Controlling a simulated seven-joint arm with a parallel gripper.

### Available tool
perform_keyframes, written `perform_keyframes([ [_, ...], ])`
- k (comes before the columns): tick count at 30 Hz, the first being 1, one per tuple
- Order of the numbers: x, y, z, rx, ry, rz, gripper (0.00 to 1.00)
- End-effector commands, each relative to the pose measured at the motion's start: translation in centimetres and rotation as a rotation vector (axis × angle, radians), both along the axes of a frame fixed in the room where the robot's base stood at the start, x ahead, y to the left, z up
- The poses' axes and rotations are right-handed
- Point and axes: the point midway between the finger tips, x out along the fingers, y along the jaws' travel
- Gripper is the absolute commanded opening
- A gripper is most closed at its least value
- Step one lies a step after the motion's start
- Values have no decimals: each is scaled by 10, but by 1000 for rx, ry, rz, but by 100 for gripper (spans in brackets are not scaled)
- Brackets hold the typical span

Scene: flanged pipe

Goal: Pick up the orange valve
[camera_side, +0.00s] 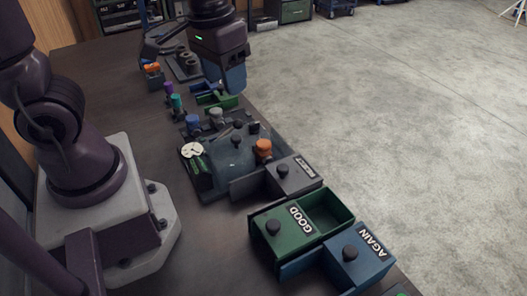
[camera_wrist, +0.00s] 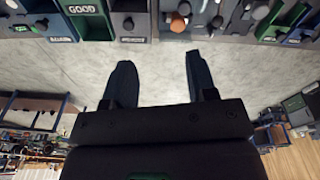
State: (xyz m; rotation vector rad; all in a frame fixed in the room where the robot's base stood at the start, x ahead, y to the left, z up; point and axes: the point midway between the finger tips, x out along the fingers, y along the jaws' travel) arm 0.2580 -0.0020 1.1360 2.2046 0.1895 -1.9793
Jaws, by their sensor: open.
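An orange knob-shaped valve (camera_side: 263,148) stands on the right edge of a dark grey fixture in the side view. It also shows near the top of the wrist view as an orange ball shape (camera_wrist: 178,21). A second orange-topped part (camera_side: 152,68) stands at the far end of the bench. My gripper (camera_side: 233,82) hangs beyond the fixture, near the bench's right edge and apart from both orange parts. In the wrist view my two dark fingers (camera_wrist: 160,75) are spread, with only floor between them.
Dark fixture (camera_side: 225,165) holds a white dial (camera_side: 192,149) and several knobs. Purple (camera_side: 169,88) and teal (camera_side: 176,101) parts stand behind it. A grey lidded box (camera_side: 295,175), green GOOD box (camera_side: 285,230) and blue AGAIN box (camera_side: 358,258) line the near right edge. Open floor lies right.

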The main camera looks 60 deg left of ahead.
Motion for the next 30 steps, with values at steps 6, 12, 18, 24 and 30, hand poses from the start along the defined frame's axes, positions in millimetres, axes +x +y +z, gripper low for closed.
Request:
perform_keyframes([
  [6, 44, 10, -66, 42, 143, 428, 52],
  [12, 78, 26, -114, 103, 130, 917, 52],
  [18, 100, 33, -112, 59, 38, 1250, 52],
  [24, 100, 34, -120, 47, 25, 1363, 52],
  [30, 99, 38, -157, 49, 29, 1364, 52],
])
